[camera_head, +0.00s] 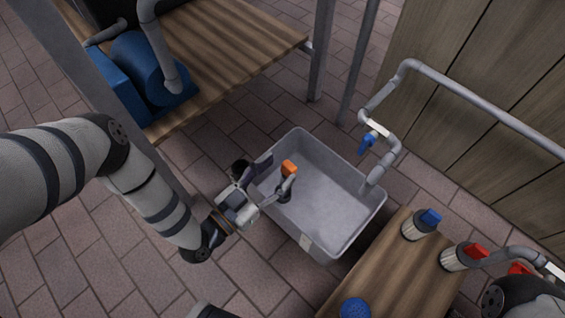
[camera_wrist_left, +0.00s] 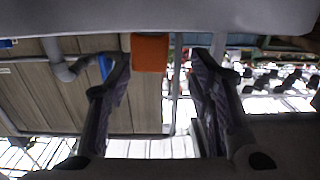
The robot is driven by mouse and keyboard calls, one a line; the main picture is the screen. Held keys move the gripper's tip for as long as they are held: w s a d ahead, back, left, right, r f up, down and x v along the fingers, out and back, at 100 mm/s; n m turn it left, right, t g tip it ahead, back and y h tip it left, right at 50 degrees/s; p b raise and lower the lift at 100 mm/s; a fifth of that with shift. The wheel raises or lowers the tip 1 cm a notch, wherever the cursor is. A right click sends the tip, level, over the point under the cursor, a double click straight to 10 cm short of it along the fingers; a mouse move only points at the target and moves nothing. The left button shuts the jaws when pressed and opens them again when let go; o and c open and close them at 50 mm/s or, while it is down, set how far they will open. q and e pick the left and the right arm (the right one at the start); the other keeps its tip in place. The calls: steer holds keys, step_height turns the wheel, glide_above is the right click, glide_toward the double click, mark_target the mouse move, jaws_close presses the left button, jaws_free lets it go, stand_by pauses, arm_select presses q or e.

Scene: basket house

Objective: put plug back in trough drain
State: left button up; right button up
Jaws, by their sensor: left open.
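A grey trough (camera_head: 335,205) stands on the paving in the middle of the head view. A small orange block, apparently the plug (camera_head: 289,167), shows at its left end, close to my left gripper (camera_head: 276,175). The gripper is open, its fingers reaching over the trough's left rim, with one on either side of the orange block's near edge. In the left wrist view the plug (camera_wrist_left: 150,53) shows as an orange square between the spread fingers (camera_wrist_left: 160,75), nearer the left one. I cannot tell whether it touches a finger. The drain is hidden. My right gripper is not in view.
A grey pipe with a blue-handled tap (camera_head: 368,141) hangs over the trough's back right side. A wooden bench (camera_head: 385,275) with blue and red capped containers stands at lower right. A wooden table (camera_head: 225,55) holds blue equipment at upper left. Paving left of the trough is open.

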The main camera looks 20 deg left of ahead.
arm_select(q)
steer(key=p+v, duration=0.1)
steer(key=v, duration=0.8)
steer(key=shift+p, duration=0.4)
steer(key=shift+r, duration=0.2)
